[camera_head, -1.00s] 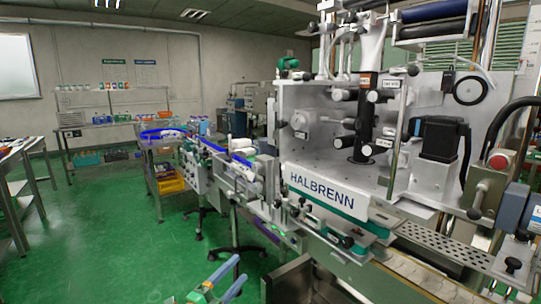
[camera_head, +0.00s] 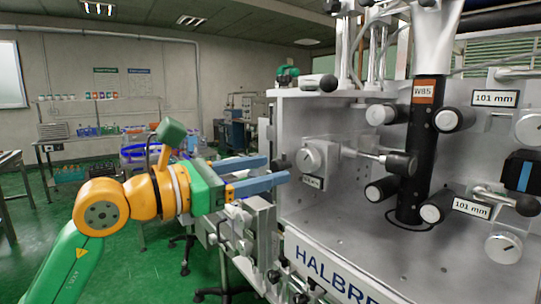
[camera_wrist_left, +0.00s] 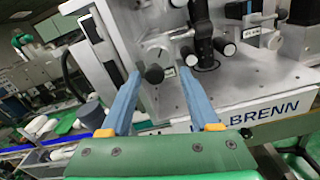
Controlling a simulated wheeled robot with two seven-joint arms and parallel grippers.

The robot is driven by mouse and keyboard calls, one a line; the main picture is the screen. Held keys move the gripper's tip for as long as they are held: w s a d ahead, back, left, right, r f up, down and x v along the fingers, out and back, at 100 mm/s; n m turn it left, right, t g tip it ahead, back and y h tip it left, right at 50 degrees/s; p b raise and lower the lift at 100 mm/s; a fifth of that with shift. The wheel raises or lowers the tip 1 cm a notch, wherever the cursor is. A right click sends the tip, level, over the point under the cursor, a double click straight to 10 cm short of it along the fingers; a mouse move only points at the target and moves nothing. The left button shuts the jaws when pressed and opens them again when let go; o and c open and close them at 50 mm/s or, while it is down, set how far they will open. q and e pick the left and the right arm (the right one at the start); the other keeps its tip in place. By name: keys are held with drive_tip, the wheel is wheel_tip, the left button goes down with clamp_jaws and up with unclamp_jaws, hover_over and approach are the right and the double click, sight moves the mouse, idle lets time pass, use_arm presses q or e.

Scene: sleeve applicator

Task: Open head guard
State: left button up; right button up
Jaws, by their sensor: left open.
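The machine head (camera_head: 300,210) with the HALBRENN label stands at the right in the head view. I cannot make out a separate guard panel; its front looks bare or clear. My left gripper (camera_head: 279,171) is open and empty, its blue fingers pointing right at the head's left edge. In the left wrist view the fingers of this gripper (camera_wrist_left: 159,84) spread on either side of a dark round knob (camera_wrist_left: 154,74). The knob appears beyond the tips, in front of a dial (camera_wrist_left: 159,54); I cannot tell the gap. My right gripper is out of view.
A black column (camera_head: 424,150) with several rollers stands inside the machine head. A metal rod with a dark end (camera_head: 401,164) sticks out beside the dial. Metal conveyor fittings (camera_head: 245,225) lie just below my left gripper. Shelves (camera_head: 90,120) stand far back.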

sight(273, 170)
use_arm(q)
drive_tip(key=x, duration=0.2)
drive_tip(key=shift+w+d+f, duration=0.1)
drive_tip(key=shift+w+d, duration=0.05)
drive_tip(key=shift+w, duration=0.15)
drive_tip(key=shift+w+f, duration=0.25)
drive_tip(key=shift+w, duration=0.15)
drive_tip(key=shift+s+r, duration=0.1)
drive_tip(key=shift+s, duration=0.1)
drive_tip(key=c, duration=0.5)
clamp_jaws()
